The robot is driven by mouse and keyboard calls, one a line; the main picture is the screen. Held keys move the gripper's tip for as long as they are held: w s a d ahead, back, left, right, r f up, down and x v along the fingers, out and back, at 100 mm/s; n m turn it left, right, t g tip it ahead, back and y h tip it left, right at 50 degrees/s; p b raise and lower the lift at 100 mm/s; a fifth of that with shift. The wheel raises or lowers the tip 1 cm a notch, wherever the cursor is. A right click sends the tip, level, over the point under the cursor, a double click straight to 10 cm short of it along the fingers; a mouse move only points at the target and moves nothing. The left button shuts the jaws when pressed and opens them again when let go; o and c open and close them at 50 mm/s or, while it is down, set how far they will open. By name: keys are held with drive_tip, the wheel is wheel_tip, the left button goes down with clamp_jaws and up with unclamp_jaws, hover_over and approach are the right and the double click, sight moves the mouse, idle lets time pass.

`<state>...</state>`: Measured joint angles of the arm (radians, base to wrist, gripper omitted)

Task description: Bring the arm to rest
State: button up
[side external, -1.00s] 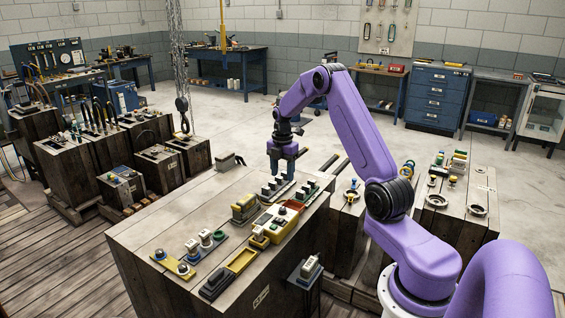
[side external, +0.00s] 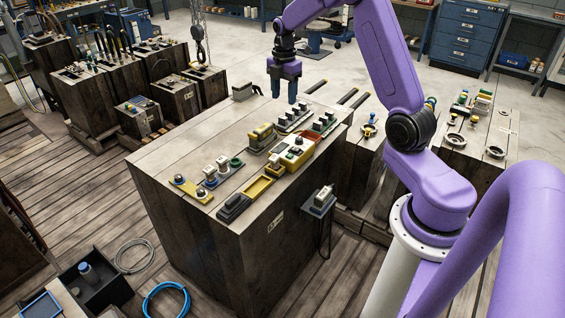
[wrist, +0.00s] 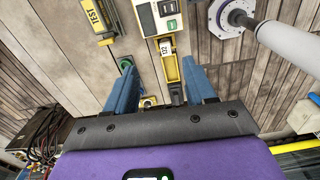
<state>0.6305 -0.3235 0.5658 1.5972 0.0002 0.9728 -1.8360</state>
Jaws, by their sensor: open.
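My gripper (side external: 284,99) has blue fingers and hangs pointing down over the far part of the big wooden block (side external: 165,158). It is just behind and above a row of dark switches on a pale plate (side external: 293,120). In the wrist view my gripper (wrist: 158,66) shows its two blue fingers spread well apart. Nothing is held between them. A yellow tray (wrist: 170,66) shows below, in the gap between the fingers. How far the fingertips are above the block is hard to tell.
The block top carries a yellow-and-white control box (side external: 292,154), an open yellow tray (side external: 257,188) and small fixtures. More wooden blocks with tools stand at the left, and a hook on a chain (side external: 200,52) hangs there.

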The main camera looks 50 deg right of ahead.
drive_tip(key=s+a+r+m, duration=0.1)
drive_tip(key=s+a+r, duration=0.1)
drive_tip(key=s+a, duration=0.35)
drive_tip(key=s+a+r, duration=0.1)
drive_tip(key=s+a, duration=0.2)
drive_tip(key=a, duration=0.6)
drive_tip(key=s+a+r+m, duration=0.15)
drive_tip(key=s+a, duration=0.25)
drive_tip(key=a, duration=0.4)
drive_tip(key=s+a+m, duration=0.2)
drive_tip(key=s+a, duration=0.1)
drive_tip(key=s, duration=1.8)
drive_tip(key=shift+s+a, duration=0.15)
drive_tip(key=shift+s, duration=0.2)
drive_tip(key=shift+m, duration=0.25)
